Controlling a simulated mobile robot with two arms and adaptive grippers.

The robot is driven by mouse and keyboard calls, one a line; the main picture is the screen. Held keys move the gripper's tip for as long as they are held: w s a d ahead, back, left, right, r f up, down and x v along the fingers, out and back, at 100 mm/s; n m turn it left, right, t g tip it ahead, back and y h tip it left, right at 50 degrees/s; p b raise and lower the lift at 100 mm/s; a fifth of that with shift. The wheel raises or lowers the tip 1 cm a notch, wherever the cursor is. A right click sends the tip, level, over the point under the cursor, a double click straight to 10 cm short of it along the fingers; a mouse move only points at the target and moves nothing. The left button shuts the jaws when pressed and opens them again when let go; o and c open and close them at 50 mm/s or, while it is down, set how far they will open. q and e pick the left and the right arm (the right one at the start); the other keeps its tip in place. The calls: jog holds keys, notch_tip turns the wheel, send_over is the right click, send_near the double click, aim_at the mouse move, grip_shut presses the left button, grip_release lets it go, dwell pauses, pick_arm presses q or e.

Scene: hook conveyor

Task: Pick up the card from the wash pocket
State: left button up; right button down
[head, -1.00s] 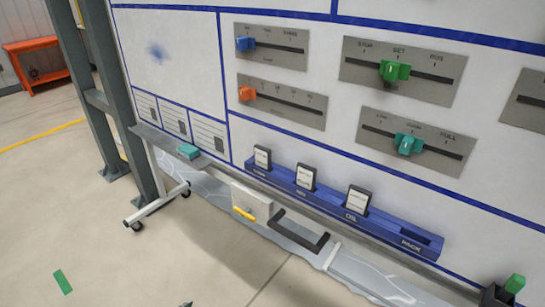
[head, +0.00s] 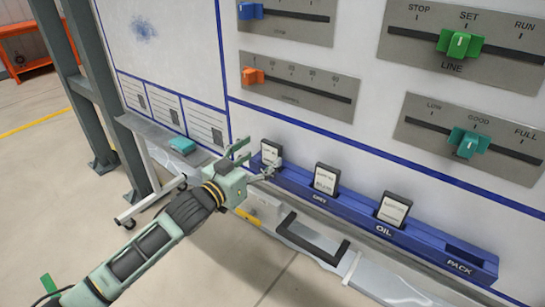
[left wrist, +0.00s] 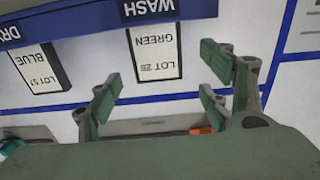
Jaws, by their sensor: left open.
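The wash pocket's card (head: 271,150) is white with a dark frame and stands upright at the left end of the blue pocket rail (head: 345,215). In the left wrist view the fingers (left wrist: 160,85) are spread below the card; contact cannot be told. My right gripper is not in view.
Cards stand in the DRY pocket (head: 325,180) and OIL pocket (head: 393,208); the PACK pocket (head: 465,256) looks empty. Slider panels (head: 300,85) sit on the board above. A black handle (head: 312,243) lies below the rail. A teal block (head: 182,146) rests on the left ledge.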

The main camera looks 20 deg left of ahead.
aim_at(269, 150)
pick_arm(q)
jog(key=x, duration=0.4)
jog(key=shift+s+d+p, duration=0.1)
jog(key=shift+p, duration=0.3)
jog(key=shift+w+d, duration=0.25)
jog(key=shift+w, duration=0.3)
jog(key=shift+c, duration=0.4)
jog(key=c, duration=1.2)
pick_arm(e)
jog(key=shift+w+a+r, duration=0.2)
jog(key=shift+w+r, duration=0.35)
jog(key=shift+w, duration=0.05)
pick_arm(q)
jog(key=shift+a, duration=0.1)
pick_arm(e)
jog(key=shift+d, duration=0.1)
